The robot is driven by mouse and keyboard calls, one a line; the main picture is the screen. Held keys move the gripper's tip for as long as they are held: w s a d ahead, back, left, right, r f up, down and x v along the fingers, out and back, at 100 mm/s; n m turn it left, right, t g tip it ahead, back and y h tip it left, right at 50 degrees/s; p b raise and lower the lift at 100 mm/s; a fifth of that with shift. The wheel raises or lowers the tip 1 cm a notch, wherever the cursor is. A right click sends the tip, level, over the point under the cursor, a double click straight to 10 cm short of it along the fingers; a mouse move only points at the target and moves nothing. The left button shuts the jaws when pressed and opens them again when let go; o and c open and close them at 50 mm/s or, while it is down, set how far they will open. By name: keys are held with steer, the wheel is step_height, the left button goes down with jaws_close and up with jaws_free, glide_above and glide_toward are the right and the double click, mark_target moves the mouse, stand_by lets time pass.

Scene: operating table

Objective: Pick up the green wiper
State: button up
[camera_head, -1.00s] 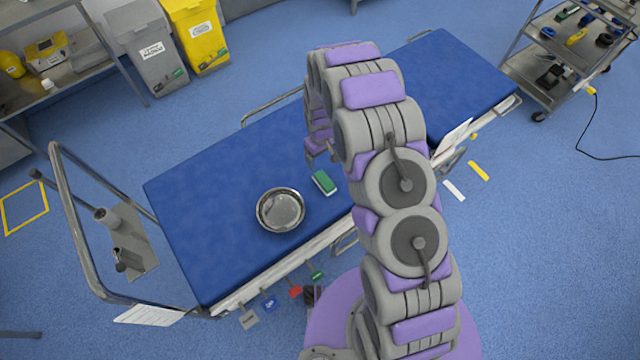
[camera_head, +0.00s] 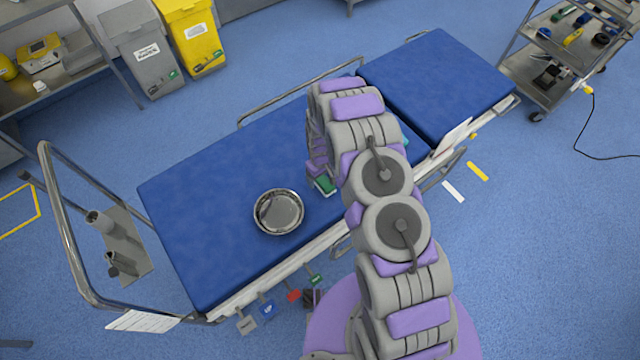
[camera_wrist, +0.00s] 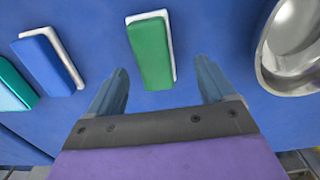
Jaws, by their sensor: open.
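The green wiper (camera_wrist: 150,52), a green block with a white edge, lies on the blue operating table. In the wrist view it is ahead of my gripper (camera_wrist: 162,82), between the lines of the two open fingers and nearer the left one. The gap between the fingers is empty. In the head view the green wiper (camera_head: 325,184) is partly hidden by my gripper (camera_head: 318,178), which hangs over it. I cannot tell whether the fingers touch the table.
A round metal bowl (camera_head: 279,212) stands left of the wiper; the bowl (camera_wrist: 292,45) is at right in the wrist view. A blue wiper (camera_wrist: 45,64) and a teal wiper (camera_wrist: 12,88) lie to the left there. The table's left part (camera_head: 200,210) is clear.

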mark_target(322, 181)
steer(key=f, duration=0.1)
steer(key=d+f, duration=0.1)
steer(key=d+f+b, duration=0.1)
steer(key=shift+f, duration=0.35)
steer(key=shift+a+f, duration=0.1)
steer(key=shift+a, duration=1)
steer(key=c, duration=0.3)
steer(key=shift+d, duration=0.9)
steer(key=c, duration=0.6)
steer(key=shift+a, duration=0.15)
steer(key=c, duration=0.3)
steer(key=shift+a, duration=0.45)
steer(key=shift+c, duration=0.2)
steer(key=shift+a, duration=0.1)
steer(key=r, duration=0.2)
steer(key=d+r+p, duration=0.1)
steer(key=r, duration=0.1)
steer(key=shift+w+r, duration=0.1)
steer(key=s+d+p, duration=0.3)
steer(key=s+d, duration=0.7)
steer(key=d, duration=0.2)
steer(key=shift+r, duration=0.45)
steer(key=shift+s, duration=0.1)
